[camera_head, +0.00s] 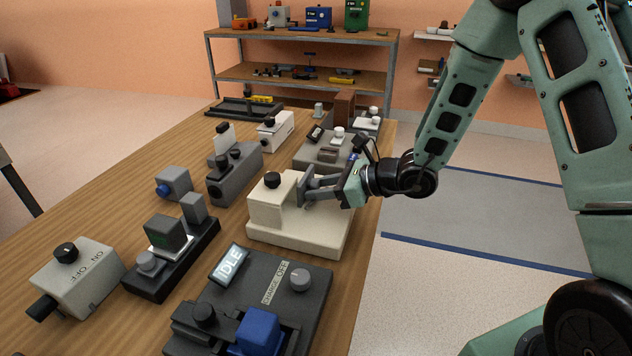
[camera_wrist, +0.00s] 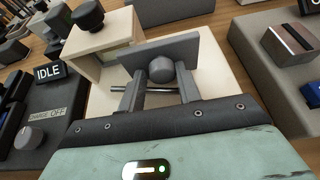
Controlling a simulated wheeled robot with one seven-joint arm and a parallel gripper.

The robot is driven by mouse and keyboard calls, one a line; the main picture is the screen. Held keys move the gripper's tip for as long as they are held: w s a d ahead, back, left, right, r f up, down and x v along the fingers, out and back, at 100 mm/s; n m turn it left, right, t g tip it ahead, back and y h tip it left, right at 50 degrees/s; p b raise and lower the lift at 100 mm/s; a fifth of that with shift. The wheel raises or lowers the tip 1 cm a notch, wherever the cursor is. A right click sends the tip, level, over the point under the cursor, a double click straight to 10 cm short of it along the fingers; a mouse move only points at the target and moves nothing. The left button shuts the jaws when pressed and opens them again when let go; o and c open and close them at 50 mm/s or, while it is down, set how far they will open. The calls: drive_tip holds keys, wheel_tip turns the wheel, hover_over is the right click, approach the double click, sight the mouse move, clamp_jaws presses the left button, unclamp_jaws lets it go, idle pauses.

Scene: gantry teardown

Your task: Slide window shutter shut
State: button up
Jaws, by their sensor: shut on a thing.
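The cream housing (camera_head: 268,208) with a black knob on top stands on a cream base (camera_head: 300,238) near the table's right edge; the housing also shows in the wrist view (camera_wrist: 88,48). The window shutter is a grey upright plate (camera_wrist: 197,50) with a round grey knob (camera_wrist: 161,69) on its near face. It stands at the housing's right side, and part of a greenish window opening (camera_wrist: 118,50) shows beside it at left. My gripper (camera_wrist: 161,84) is shut on the shutter knob, one finger on each side. In the head view my gripper (camera_head: 312,190) reaches in from the right.
A dark panel reading IDLE (camera_head: 230,262) stands in front, with a blue block (camera_head: 258,330). A grey unit (camera_head: 235,176) is at left. Grey devices (camera_head: 325,150) stand behind. The floor (camera_head: 480,215) right of the table is clear.

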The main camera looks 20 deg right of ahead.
sight(343, 229)
drive_tip(key=shift+s+a+r+b, duration=0.15)
drive_tip(key=shift+s+a+b, duration=1.25)
drive_tip(key=shift+s+a, duration=1.3)
drive_tip(key=o, duration=0.9)
drive_tip(key=shift+s+d, duration=0.25)
drive_tip(key=shift+d, duration=0.2)
drive_tip(key=d+p, duration=0.1)
drive_tip(key=s+d+p, duration=0.2)
drive_tip(key=shift+s+d+r+p, duration=0.2)
drive_tip(key=shift+s+r+p, duration=0.05)
drive_tip(key=shift+p, duration=0.15)
drive_tip(key=s+d+p, duration=0.1)
drive_tip(key=p, duration=0.3)
drive_tip(key=shift+d+p, duration=0.3)
drive_tip(key=shift+d, duration=0.1)
drive_tip(key=shift+s+d+f, duration=0.25)
drive_tip(key=shift+f, duration=0.1)
